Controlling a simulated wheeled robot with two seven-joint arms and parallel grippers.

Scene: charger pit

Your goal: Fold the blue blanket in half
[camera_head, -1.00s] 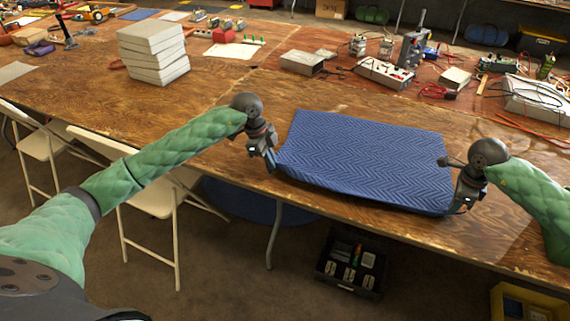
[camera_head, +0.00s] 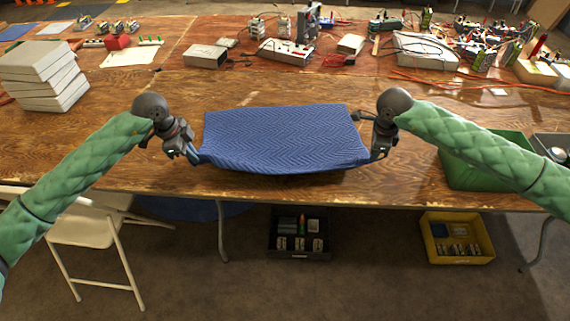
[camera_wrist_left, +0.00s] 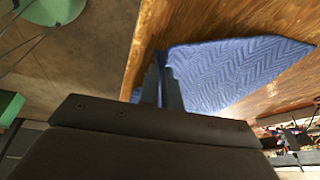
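The blue blanket (camera_head: 275,130) lies on the wooden table near its front edge, with its near edge lifted and sagging between my grippers. My left gripper (camera_head: 196,158) is shut on its near left corner. In the left wrist view, the fingers (camera_wrist_left: 163,85) close together on a corner of the blanket (camera_wrist_left: 220,72). My right gripper (camera_head: 378,155) is at the near right corner and appears shut on it; its fingertips are small in the head view. The far part of the blanket lies flat on the table.
A stack of white books or boxes (camera_head: 45,88) stands at the left of the wooden table (camera_head: 130,110). A green bin (camera_head: 470,170) is at the right, behind my right arm. Electronics and cables (camera_head: 430,52) fill the back. Bins (camera_head: 457,236) and a folding chair (camera_head: 88,228) are below.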

